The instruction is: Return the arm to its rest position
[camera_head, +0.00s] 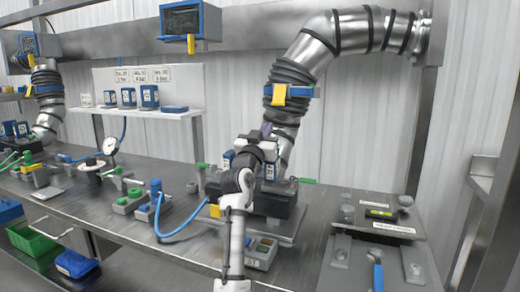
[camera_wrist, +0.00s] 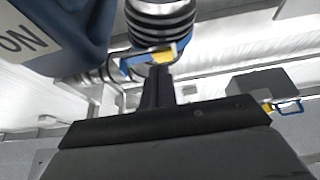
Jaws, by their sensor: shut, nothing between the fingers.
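My arm rises from the bottom middle of the head view, in front of the steel bench. My gripper (camera_head: 267,129) points away from me, toward the flexible metal duct (camera_head: 287,95), which stands behind it. In the wrist view the dark fingers of my gripper (camera_wrist: 158,72) are together, with nothing seen between them. The ribbed duct (camera_wrist: 160,18) and its yellow tag (camera_wrist: 164,56) show beyond the fingertips. I cannot tell the gap between fingertips and duct.
A blue block (camera_wrist: 55,35) with a partly seen label is close at the wrist view's upper left. Near my arm on the steel bench (camera_head: 150,172) are a dark unit (camera_head: 288,205), a grey box with buttons (camera_head: 262,251) and a blue hose (camera_head: 178,232). A plate fixture (camera_head: 378,222) stands right.

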